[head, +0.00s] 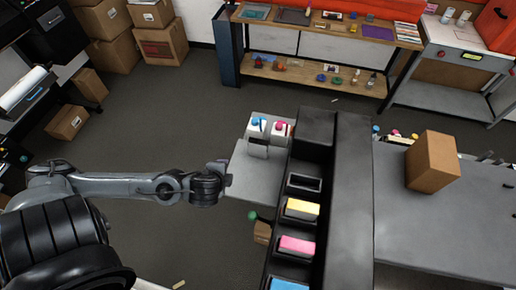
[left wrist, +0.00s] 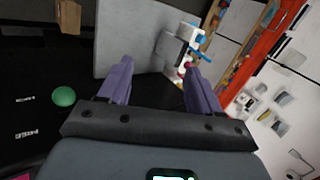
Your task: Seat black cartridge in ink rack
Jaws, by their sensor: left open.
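The black ink rack (head: 279,228) runs down the middle of the head view. Its slots hold a yellow cartridge (head: 301,208), a magenta cartridge (head: 297,245) and a cyan cartridge (head: 289,285). Above the yellow one is a dark slot with a pale rim (head: 304,183); I cannot tell whether it is empty or holds something black. I cannot pick out a separate black cartridge. My left gripper (head: 222,168) is left of the rack, by the grey tabletop. In the left wrist view its purple fingers (left wrist: 160,68) are spread apart with nothing between them. My right gripper is not in view.
White containers with blue and pink tops (head: 268,129) stand on the small grey tabletop (head: 255,182). A cardboard box (head: 432,162) sits on the table (head: 450,225) at right. A green ball (left wrist: 63,96) is left of my fingers. Open floor lies behind my left arm.

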